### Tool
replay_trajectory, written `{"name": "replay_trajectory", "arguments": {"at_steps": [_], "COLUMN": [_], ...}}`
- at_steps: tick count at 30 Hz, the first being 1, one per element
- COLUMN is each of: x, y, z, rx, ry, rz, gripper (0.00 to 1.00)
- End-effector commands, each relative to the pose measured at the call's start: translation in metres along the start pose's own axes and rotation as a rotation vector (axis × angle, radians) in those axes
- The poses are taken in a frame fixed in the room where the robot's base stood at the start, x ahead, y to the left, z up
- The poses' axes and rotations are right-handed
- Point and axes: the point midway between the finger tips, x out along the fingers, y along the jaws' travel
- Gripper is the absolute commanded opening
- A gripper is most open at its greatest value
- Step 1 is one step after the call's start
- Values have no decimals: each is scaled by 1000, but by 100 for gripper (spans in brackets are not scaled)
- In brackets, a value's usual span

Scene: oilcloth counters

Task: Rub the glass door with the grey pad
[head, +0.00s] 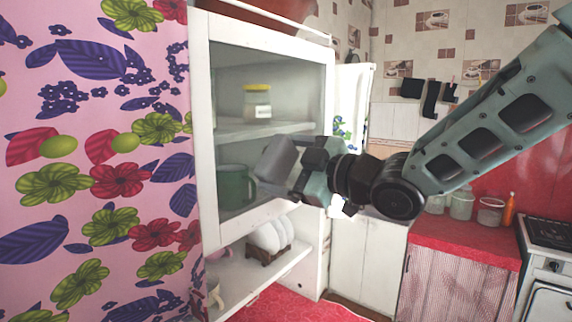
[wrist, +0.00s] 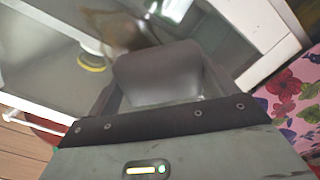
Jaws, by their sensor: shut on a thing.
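The glass door (head: 300,85) is set in a white frame on a cabinet, in the middle-left of the head view. A jar with a yellow lid and a green pot show through the glass. My gripper (head: 290,163) is shut on the grey pad (head: 276,158) and holds it at the lower right part of the pane. In the wrist view the grey pad (wrist: 158,78) sits between the fingers, with the glass door (wrist: 215,35) behind it. I cannot tell whether the pad touches the glass.
A pink floral cloth (head: 90,160) hangs left of the cabinet. Below the door an open shelf (head: 245,277) holds white plates in a rack. A red counter (head: 465,240) with jars and a stove (head: 548,250) stand at the right.

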Motion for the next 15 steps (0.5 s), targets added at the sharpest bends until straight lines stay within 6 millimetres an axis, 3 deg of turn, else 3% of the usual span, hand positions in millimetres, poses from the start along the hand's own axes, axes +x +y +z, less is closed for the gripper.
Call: {"name": "replay_trajectory", "arguments": {"at_steps": [15], "x": [5], "y": [0], "z": [0], "rx": [0], "ry": [1], "rz": [1], "gripper": [67]}}
